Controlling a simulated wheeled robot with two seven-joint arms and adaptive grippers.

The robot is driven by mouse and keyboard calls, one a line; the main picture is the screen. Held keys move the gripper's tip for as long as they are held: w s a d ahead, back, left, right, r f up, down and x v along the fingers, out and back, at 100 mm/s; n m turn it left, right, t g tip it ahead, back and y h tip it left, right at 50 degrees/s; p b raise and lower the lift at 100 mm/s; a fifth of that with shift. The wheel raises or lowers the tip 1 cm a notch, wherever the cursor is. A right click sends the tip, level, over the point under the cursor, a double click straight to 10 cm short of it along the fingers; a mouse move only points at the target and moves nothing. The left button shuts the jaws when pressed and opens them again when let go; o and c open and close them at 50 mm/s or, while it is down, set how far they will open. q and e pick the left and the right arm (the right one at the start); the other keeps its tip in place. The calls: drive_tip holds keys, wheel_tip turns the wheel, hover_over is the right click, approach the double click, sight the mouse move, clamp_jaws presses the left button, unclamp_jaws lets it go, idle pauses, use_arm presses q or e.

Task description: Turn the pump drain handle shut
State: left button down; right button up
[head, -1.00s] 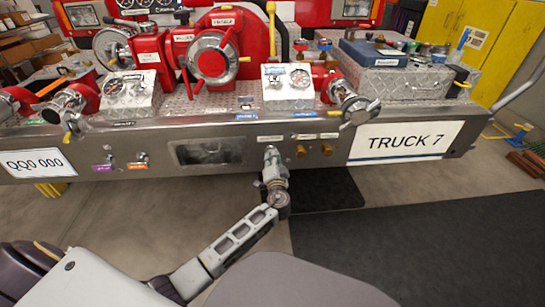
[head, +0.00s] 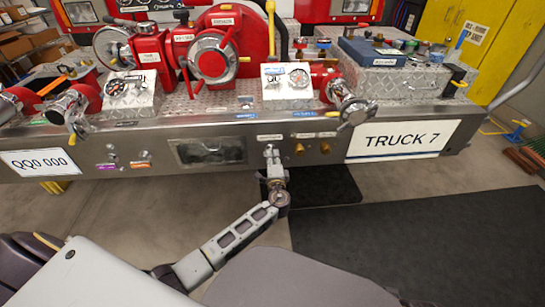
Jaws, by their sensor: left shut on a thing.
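My left gripper (head: 272,158) is at the front face of the steel bumper (head: 110,140), below a small white label. It is shut on the pump drain handle, which it mostly hides, so I cannot tell the handle's angle. My left forearm reaches up to it from the lower left. My right gripper is not in view.
Two brass knobs (head: 299,149) stick out just right of the gripper. A TRUCK 7 plate (head: 403,140) is further right, and a recessed window (head: 209,151) is to the left. Red pump fittings (head: 214,58) stand on top. A dark mat (head: 420,235) lies on the floor.

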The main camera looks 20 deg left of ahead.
use_arm(q)
drive_tip(key=shift+w+a+r, duration=0.1)
drive_tip(key=shift+w+r, duration=0.05)
drive_tip(key=shift+r, duration=0.1)
drive_tip(key=c, duration=1.5)
unclamp_jaws()
drive_tip(key=shift+f, duration=0.15)
drive_tip(key=shift+f, duration=0.1)
drive_tip(key=shift+v, duration=6)
drive_tip(key=shift+a, duration=0.1)
